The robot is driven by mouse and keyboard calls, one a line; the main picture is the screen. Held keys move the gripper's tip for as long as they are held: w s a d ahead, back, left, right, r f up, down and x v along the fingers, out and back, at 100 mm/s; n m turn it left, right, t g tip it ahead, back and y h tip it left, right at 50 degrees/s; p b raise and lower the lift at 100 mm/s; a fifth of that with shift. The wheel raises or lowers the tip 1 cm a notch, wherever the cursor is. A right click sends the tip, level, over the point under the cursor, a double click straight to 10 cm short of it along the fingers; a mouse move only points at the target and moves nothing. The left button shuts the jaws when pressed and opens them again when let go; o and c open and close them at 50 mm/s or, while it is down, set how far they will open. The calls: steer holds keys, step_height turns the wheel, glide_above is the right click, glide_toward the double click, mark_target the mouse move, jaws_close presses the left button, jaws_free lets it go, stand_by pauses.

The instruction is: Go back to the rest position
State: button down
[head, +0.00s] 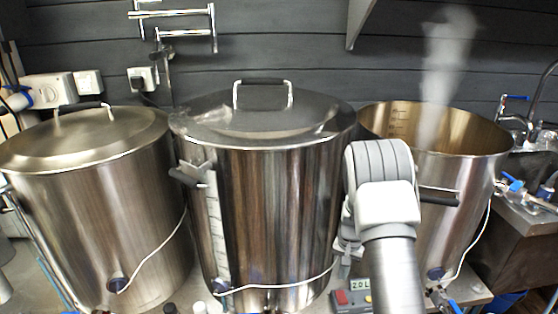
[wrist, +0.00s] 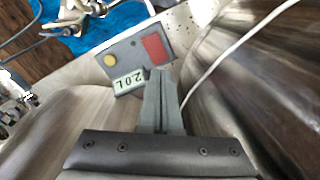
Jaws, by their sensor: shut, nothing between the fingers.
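My gripper (wrist: 161,75) is shut and empty in the wrist view, its fingertips pointing at a grey control box (wrist: 135,58). The box has a red button, a yellow button and a display reading "2.0 L". I cannot tell whether the fingertips touch it. In the head view the box (head: 350,297) sits low between the middle and right kettles, partly behind my arm. My arm stands in front of the right kettle there, and my fingers are mostly hidden behind it.
A lidded kettle (head: 95,200) stands at left and another lidded kettle (head: 275,200) in the middle. An open, steaming kettle (head: 450,200) stands at right. White cables hang in front. A sink (head: 535,200) is at the far right. Gaps between kettles are narrow.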

steer(key=s+a+r+n+t, duration=0.1)
steer(key=s+a+r, duration=0.15)
steer(key=r, duration=0.55)
steer(key=s+a+r+n+t, duration=0.1)
steer(key=s+a+r, duration=0.15)
steer(key=r, duration=0.65)
steer(key=s+a+r+n+t, duration=0.15)
steer(key=s+r, duration=0.25)
steer(key=r, duration=0.4)
steer(key=s+a+r+n+t, duration=0.15)
steer(key=s+r, duration=0.35)
steer(key=s, duration=0.5)
steer(key=s+a+r+n+t, duration=0.1)
steer(key=s+a+r, duration=0.25)
steer(key=s, duration=0.75)
step_height(320, 180, up, 14)
steer(key=p, duration=1.4)
steer(key=shift+w+d+r, duration=0.25)
steer(key=shift+w+d, duration=0.1)
steer(key=shift+d, duration=0.1)
